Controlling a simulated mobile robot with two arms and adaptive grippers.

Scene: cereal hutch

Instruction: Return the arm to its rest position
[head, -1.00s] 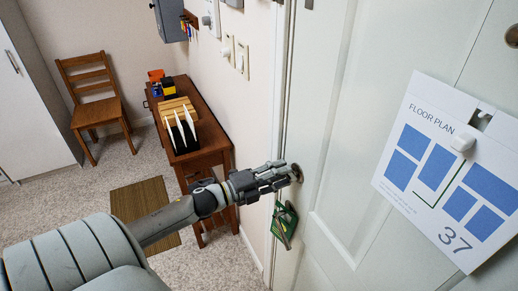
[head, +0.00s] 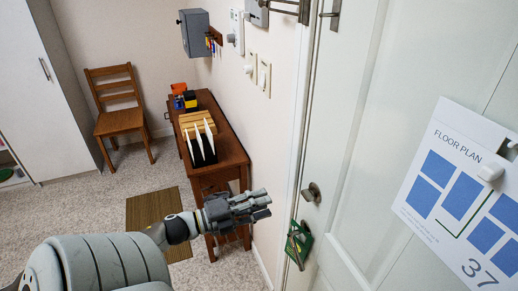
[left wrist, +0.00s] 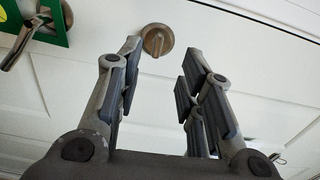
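My left gripper (head: 256,204) is in front of the white door (head: 350,150), left of the round metal knob (head: 312,192) and apart from it. In the left wrist view the fingers (left wrist: 163,75) are spread with nothing between them. The knob (left wrist: 157,40) shows beyond the fingertips. My left arm (head: 172,230) comes in from the lower left. My right gripper is in neither view.
A floor-plan board (head: 463,200) is on the door at right. A wooden desk (head: 233,152), a chair (head: 121,118) and a white cabinet (head: 45,95) stand behind.

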